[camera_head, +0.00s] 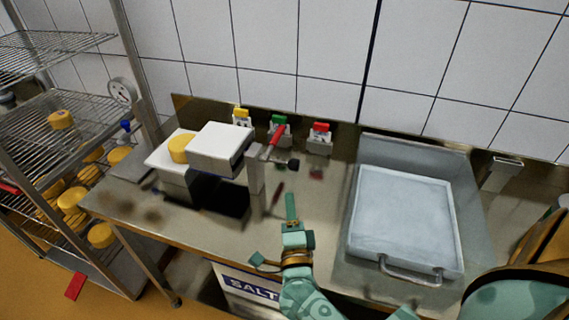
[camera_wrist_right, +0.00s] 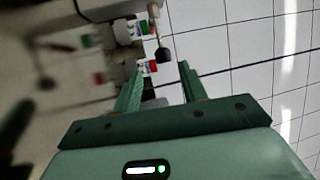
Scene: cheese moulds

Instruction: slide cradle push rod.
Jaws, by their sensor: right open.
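A short push rod with a black knob (camera_head: 293,164) sticks out to the right from a grey and white press-like unit (camera_head: 222,150), which may be the cradle. A red handle (camera_head: 277,136) rises beside it. My right gripper (camera_head: 291,208) is over the worktop, below and in front of the knob. In the wrist view its two green fingers (camera_wrist_right: 158,75) are apart and empty. The knob (camera_wrist_right: 162,54) shows a little beyond the fingertips, apparently not touched. The unit's inside is hidden. My left gripper is not in view.
A steel tray (camera_head: 403,215) with a front handle stands on the right of the worktop. A yellow cheese (camera_head: 181,148) sits at the unit's left. A wire rack (camera_head: 75,150) with cheeses stands at the left.

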